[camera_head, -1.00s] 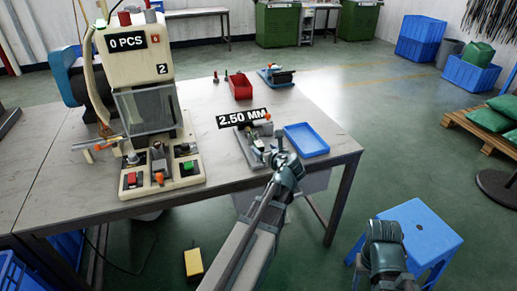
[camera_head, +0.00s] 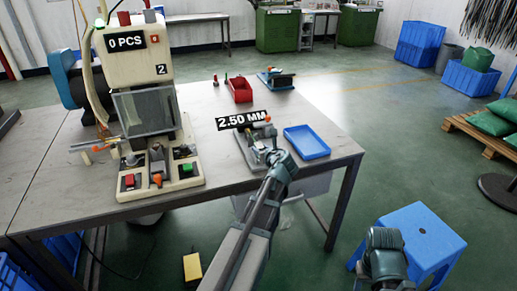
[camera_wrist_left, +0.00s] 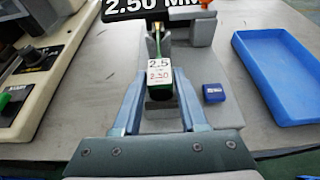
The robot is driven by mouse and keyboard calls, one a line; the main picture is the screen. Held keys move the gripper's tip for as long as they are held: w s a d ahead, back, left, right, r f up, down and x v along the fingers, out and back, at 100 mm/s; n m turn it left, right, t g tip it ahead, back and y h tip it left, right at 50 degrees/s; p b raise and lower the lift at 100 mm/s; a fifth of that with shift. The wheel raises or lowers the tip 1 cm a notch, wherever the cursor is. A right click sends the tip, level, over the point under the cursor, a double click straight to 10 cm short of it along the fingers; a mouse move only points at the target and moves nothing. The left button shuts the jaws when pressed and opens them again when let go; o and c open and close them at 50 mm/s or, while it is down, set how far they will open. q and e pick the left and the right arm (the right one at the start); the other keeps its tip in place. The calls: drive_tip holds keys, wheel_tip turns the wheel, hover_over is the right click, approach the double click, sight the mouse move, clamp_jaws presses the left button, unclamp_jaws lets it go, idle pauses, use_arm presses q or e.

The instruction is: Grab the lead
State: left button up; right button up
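My left gripper (camera_head: 276,157) is over the front of the table, at the small measuring fixture (camera_head: 246,150) under the "2.50 MM" sign. Thin strands (camera_head: 92,145) also show left of the moulding machine. My right gripper (camera_head: 385,243) hangs low by the blue stool; its fingers are not clear.
The moulding machine (camera_head: 145,100) stands left on the table (camera_head: 215,180). A blue tray (camera_head: 306,142) lies right of the fixture, a red bin (camera_head: 239,88) behind. A small blue block (camera_wrist_left: 214,93) sits right of the fingers. The blue stool (camera_head: 430,232) is front right.

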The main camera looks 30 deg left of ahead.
use_arm(q)
clamp_jaws()
wheel_tip(320, 180, up, 10)
drive_tip(key=p, duration=1)
drive_tip(key=shift+r, duration=0.15)
